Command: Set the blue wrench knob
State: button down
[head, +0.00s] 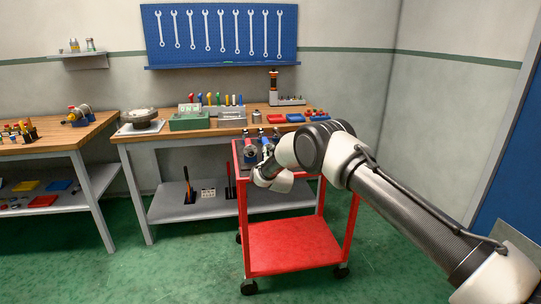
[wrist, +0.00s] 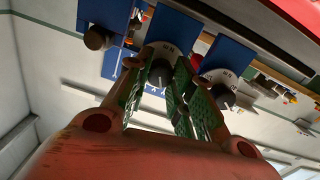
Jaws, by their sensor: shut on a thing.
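In the wrist view, several blue blocks hang in the upper part of the picture, two of them bearing a round grey dial with a dark knob. The middle blue block (wrist: 177,30) has its dark knob (wrist: 160,72) between the green pads of my gripper (wrist: 162,85), which is shut on it. The right blue block (wrist: 230,56) has a similar knob (wrist: 224,97), just right of my right finger.
A blue wrench board (head: 200,55) hangs behind. Green floor is free left of the cart.

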jog(key=shift+f+n, duration=0.15)
jog(key=shift+n, duration=0.15)
dwell(0.4)
jog(key=c, duration=1.2)
grip_release()
jog(key=shift+s, duration=0.1)
jog(key=v, duration=1.2)
